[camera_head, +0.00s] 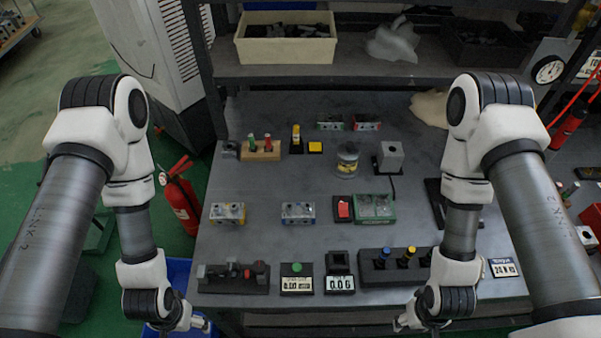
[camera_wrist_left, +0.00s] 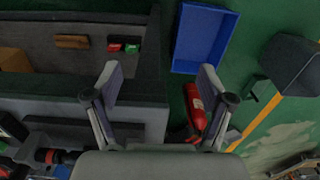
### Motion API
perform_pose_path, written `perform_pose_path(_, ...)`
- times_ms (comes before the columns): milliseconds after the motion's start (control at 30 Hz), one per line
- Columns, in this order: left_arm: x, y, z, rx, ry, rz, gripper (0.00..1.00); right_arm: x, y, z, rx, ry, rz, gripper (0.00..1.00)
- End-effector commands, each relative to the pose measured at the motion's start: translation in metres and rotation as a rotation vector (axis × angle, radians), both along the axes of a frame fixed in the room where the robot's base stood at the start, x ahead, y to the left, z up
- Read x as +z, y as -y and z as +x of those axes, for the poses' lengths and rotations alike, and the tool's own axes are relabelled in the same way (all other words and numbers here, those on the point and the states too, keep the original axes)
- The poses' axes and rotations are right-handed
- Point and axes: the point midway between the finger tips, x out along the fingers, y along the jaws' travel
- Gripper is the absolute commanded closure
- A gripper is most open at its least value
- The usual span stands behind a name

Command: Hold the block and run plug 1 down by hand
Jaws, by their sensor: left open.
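Two grey metal valve blocks with coloured marks stand on the grey bench, one at left (camera_head: 227,213) and one near the middle (camera_head: 298,213). Two more blocks stand at the back, one green-marked (camera_head: 330,121) and one red-marked (camera_head: 366,122). Which block carries plug 1 I cannot tell; plugs in them are too small to make out. My left gripper (camera_head: 200,324) hangs low off the bench's front left; in the left wrist view its fingers (camera_wrist_left: 158,84) are apart and empty. My right gripper (camera_head: 404,324) is low at the bench's front edge, its fingers too small to read.
A wooden stand (camera_head: 262,155) holds green and red-topped pieces. A black rack (camera_head: 378,277) holds colour-topped tools at the front right. Small display devices (camera_head: 297,284) line the front. A blue bin (camera_wrist_left: 204,38) and red extinguisher (camera_head: 181,198) are on the floor at left.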

Motion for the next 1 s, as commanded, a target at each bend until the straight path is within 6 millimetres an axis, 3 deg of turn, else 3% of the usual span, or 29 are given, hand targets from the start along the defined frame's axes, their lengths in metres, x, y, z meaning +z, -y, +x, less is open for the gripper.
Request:
perform_pose_path(267, 0.008, -0.011, 0.005, 0.041, -0.232, 0.040, 0.19, 0.000, 0.000, 0.000, 0.000, 0.000, 0.000, 0.45)
perform_pose_path(367, 0.023, 0.003, 0.013, 0.087, -0.371, -0.032, 0.19, 0.000, 0.000, 0.000, 0.000, 0.000, 0.000, 0.45)
perform_pose_path(467, 0.047, 0.031, 0.029, 0.132, -0.484, -0.181, 0.19, 0.000, 0.000, 0.000, 0.000, 0.000, 0.000, 0.45)
perform_pose_path(567, 0.080, 0.070, 0.059, 0.179, -0.552, -0.393, 0.19, 0.000, 0.000, 0.000, 0.000, 0.000, 0.000, 0.45)
perform_pose_path(633, 0.105, 0.098, 0.091, 0.236, -0.574, -0.563, 0.19, 0.000, 0.000, 0.000, 0.000, 0.000, 0.000, 0.45)
perform_pose_path(733, 0.125, 0.130, 0.149, 0.421, -0.603, -0.762, 0.19, 0.000, 0.000, 0.000, 0.000, 0.000, 0.000, 0.45)
perform_pose_path(800, 0.120, 0.144, 0.194, 0.650, -0.652, -0.843, 0.19, 0.000, 0.000, 0.000, 0.000, 0.000, 0.000, 0.45)
perform_pose_path(900, 0.099, 0.153, 0.244, 0.978, -0.746, -0.884, 0.19, 0.000, 0.000, 0.000, 0.000, 0.000, 0.000, 0.45)
perform_pose_path(1000, 0.083, 0.157, 0.274, 1.195, -0.825, -0.904, 0.19, 0.001, 0.000, 0.000, 0.000, 0.000, 0.000, 0.45)
